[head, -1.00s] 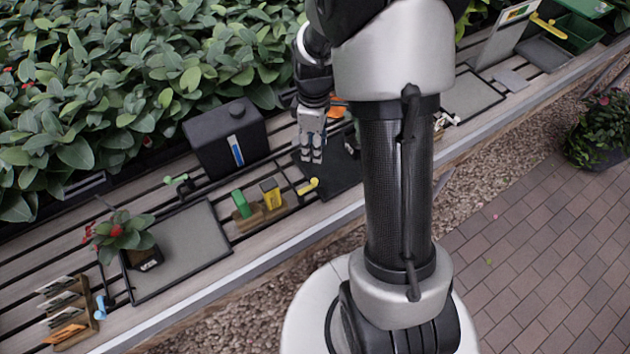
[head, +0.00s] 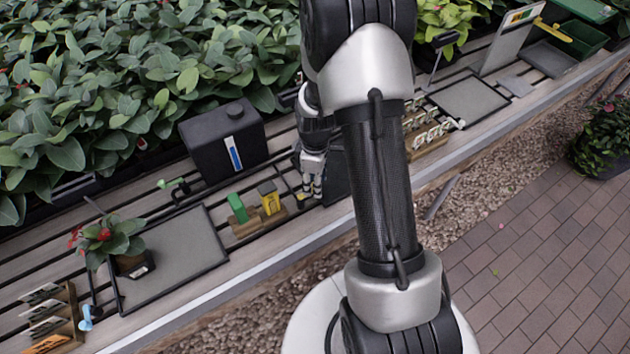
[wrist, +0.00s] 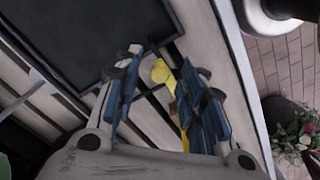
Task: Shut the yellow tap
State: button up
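The yellow tap (wrist: 161,72) shows in the wrist view between the fingertips of my gripper (wrist: 162,68). Its rounded yellow end faces the dark tray, and part of it is hidden behind the right-hand blue-padded fingers. The fingers are spread apart, and I cannot tell whether either side touches the tap. In the head view my gripper (head: 312,188) points down at the near edge of the dark tray and covers most of the yellow tap.
A green tap (head: 174,184), a blue tap (head: 88,316), a potted plant (head: 118,242) and a black canister (head: 224,143) are farther left. Slatted bench surrounds them.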

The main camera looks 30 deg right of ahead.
jog(key=shift+c, duration=0.3)
grip_shut()
dwell(0.4)
jog(key=m, duration=0.1)
jog(key=s+m, duration=0.1)
jog(key=m, duration=0.1)
jog(key=shift+s+a+r+m+p, duration=0.1)
jog(key=shift+s+m+p, duration=0.2)
jog(key=shift+p, duration=0.1)
jog(key=m, duration=0.1)
jog(key=s+m, duration=0.1)
jog(key=m, duration=0.1)
jog(key=a+m, duration=0.1)
jog(key=shift+s+p, duration=0.25)
jog(key=shift+p, duration=0.1)
jog(key=m, duration=0.2)
jog(key=s+a+m, duration=0.1)
jog(key=m, duration=0.2)
jog(key=shift+s+a+m, duration=0.2)
jog(key=shift+a+m, duration=0.15)
jog(key=shift+m, duration=0.05)
jog(key=shift+s+a+m+p, duration=0.15)
jog(key=shift+a+m, duration=0.3)
jog(key=shift+m, duration=0.7)
jog(key=shift+s+a+m+p, duration=0.1)
jog(key=shift+a+m+p, duration=0.25)
jog(key=shift+m, duration=0.8)
jog(key=shift+a, duration=0.1)
